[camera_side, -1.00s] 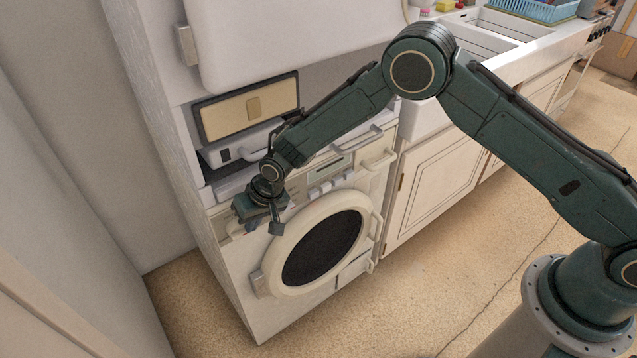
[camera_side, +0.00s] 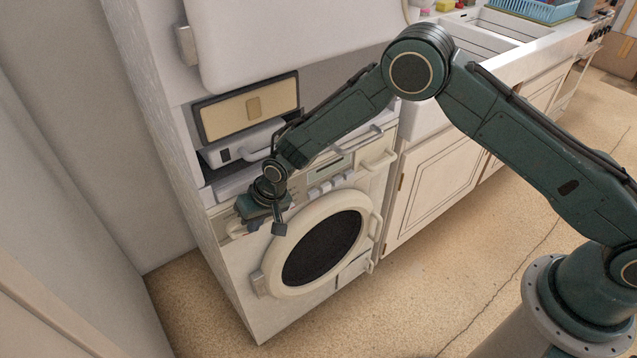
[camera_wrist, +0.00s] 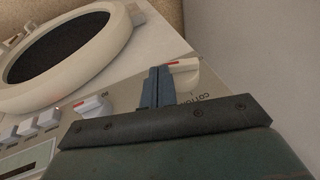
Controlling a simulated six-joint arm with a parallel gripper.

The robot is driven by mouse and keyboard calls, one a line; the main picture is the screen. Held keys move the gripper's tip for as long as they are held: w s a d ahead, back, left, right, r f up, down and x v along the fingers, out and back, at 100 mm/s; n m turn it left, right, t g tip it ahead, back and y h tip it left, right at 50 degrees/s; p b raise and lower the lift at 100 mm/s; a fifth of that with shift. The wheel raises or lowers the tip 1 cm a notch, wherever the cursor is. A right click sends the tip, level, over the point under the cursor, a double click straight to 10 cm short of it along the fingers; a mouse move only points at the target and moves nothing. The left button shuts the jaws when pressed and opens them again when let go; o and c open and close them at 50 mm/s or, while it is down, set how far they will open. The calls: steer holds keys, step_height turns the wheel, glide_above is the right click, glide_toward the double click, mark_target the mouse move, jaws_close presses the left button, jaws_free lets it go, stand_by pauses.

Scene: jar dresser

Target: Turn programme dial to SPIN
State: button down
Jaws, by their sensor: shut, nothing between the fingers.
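The washing machine's front panel carries a cream dial (camera_wrist: 186,67) with a red mark, beside printed lettering that reads like "cotton" in the wrist view. I take this for the programme dial; most of its lettering is covered by my gripper, and SPIN is not readable. My gripper (camera_wrist: 158,88) is shut and empty, its fingers just left of this dial in the wrist view; whether they touch it I cannot tell. In the side view my gripper (camera_side: 262,220) is at the panel's left end and hides most of the dial there.
A second cream knob (camera_wrist: 92,107) with a red mark and several push buttons (camera_wrist: 30,126) lie along the panel. The round door (camera_side: 321,248) is close below. A drawer-like unit with a handle (camera_side: 245,145) sits above. A wall stands to the left.

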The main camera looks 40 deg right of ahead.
steer(key=shift+d+f, duration=0.25)
steer(key=shift+f, duration=0.1)
steer(key=shift+d+f, duration=0.2)
steer(key=shift+f, duration=0.75)
steer(key=shift+a+r, duration=0.1)
steer(key=shift+a, duration=0.1)
stand_by(1.1)
steer(key=shift+a+r, duration=0.3)
steer(key=shift+a, duration=0.3)
